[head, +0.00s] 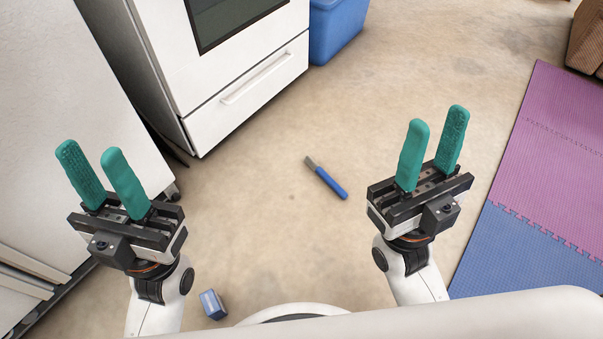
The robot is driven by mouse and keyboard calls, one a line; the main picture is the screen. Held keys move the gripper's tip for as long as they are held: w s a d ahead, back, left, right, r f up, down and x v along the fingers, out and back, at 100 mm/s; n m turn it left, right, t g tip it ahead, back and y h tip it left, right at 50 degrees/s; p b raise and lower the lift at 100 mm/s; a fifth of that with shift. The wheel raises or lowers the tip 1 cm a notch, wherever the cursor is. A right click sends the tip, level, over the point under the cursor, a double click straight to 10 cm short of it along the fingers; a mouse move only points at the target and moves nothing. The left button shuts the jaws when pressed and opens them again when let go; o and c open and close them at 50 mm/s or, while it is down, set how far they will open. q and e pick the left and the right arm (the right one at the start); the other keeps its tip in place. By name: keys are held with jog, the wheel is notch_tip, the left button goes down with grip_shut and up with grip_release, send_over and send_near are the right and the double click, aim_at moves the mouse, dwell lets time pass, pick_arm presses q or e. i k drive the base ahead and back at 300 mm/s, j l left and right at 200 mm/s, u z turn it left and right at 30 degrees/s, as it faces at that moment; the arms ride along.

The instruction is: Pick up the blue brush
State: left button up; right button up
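The blue brush (328,179) lies on the bare floor near the middle of the head view. Its blue handle points to the lower right and its short grey-brown end to the upper left. My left gripper (91,160) is to the left of it, open and empty, with its green fingers apart. My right gripper (437,130) is to the right of it, open and empty, with a gap between its green fingers. Neither gripper touches the brush.
A white stove (250,85) and a blue bin (335,27) stand at the back. A white cabinet (60,80) is at the left. Pink mats (555,150) and blue mats (510,255) cover the right floor. A small blue box (212,304) lies near my base. Floor around the brush is clear.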

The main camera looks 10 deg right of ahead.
aim_at(322, 173)
jog(key=i+l+u, duration=0.3)
jog(key=l+u, duration=0.3)
jog(key=l, duration=0.2)
jog(key=i+l+u, duration=0.1)
jog(key=l+u, duration=0.2)
jog(key=l, duration=0.15)
jog(key=i+l, duration=0.1)
jog(key=l, duration=1.2)
jog(key=i+l+u, duration=0.1)
jog(key=l, duration=0.55)
